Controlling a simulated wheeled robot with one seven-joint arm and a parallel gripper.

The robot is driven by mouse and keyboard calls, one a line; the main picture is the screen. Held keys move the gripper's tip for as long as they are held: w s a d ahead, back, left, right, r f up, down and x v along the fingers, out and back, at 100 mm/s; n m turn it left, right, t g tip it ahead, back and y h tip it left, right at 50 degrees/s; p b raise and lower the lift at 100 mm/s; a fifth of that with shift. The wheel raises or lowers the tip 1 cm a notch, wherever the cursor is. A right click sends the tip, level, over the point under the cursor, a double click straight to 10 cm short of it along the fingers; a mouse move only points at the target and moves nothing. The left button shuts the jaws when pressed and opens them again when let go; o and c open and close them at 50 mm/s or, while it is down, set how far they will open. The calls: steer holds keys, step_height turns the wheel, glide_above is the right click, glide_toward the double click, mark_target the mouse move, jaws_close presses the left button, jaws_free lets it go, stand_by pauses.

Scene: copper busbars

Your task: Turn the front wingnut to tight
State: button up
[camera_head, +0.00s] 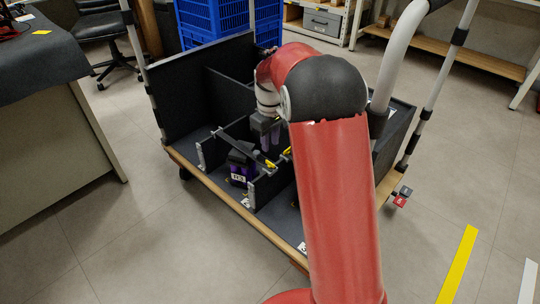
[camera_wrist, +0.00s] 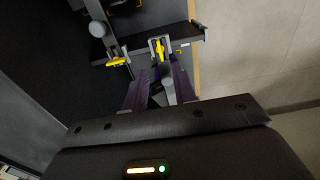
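Two yellow wingnuts show on the clamp bars of the cart. In the wrist view one wingnut (camera_wrist: 158,48) lies just beyond and between my fingertips, and the other wingnut (camera_wrist: 116,61) lies to the left. I cannot tell which is the front one. My gripper (camera_wrist: 160,73) has purple fingers standing apart, with no wingnut clearly between them. It points down over the cart in the head view (camera_head: 269,141).
The wooden-edged cart (camera_head: 225,201) has dark dividers. A dark and purple box (camera_head: 240,170) stands in a compartment left of my gripper. Blue crates (camera_head: 213,22) stand behind. A desk (camera_head: 50,130) is at left.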

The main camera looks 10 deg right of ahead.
mark_target(270, 162)
step_height(270, 162, down, 8)
steer(key=shift+r+b, duration=0.2)
steer(key=shift+b, duration=0.35)
jaws_close()
